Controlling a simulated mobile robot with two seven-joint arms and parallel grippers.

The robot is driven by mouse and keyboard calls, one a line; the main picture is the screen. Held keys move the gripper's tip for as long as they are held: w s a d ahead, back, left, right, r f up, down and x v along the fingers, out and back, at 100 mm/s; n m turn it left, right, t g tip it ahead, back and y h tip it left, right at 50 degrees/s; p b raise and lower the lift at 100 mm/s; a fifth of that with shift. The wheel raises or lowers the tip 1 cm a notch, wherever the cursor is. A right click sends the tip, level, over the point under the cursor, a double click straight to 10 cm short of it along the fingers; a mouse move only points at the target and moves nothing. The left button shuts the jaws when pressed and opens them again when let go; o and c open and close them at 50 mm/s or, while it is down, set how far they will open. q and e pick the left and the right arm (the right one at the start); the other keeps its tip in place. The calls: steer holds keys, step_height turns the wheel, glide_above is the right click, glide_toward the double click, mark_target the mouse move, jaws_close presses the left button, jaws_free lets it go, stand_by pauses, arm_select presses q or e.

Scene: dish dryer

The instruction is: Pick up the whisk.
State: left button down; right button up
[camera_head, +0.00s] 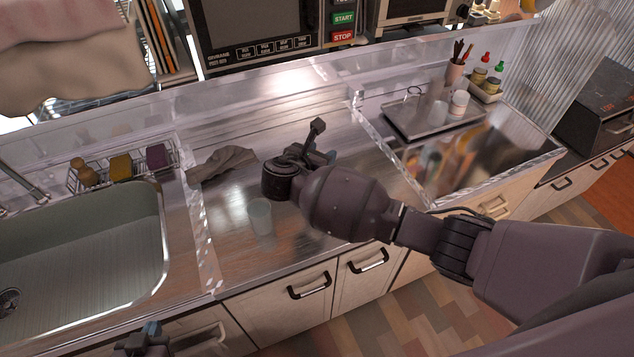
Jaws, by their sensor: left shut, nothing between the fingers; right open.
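I cannot make out a whisk in this view; my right arm hides part of the counter. My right gripper (319,143) is open above the metal counter (235,205), near its back middle. One finger shows upright, and the other is partly hidden by my wrist. I see nothing clearly between its fingers. My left gripper (149,330) is low at the bottom edge, in front of the cabinets, mostly cut off by the frame. It is shut and empty.
A clear glass (260,216) and a grey cloth (225,162) are on the counter left of my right gripper. The sink (90,240) is at left. A metal tray (408,118) with cups and a holder with dark utensils (455,70) are at the back right.

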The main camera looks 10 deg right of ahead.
steer(key=shift+w+d+f, duration=0.1)
steer(key=shift+w, duration=0.1)
steer(key=shift+c, duration=0.5)
jaws_close()
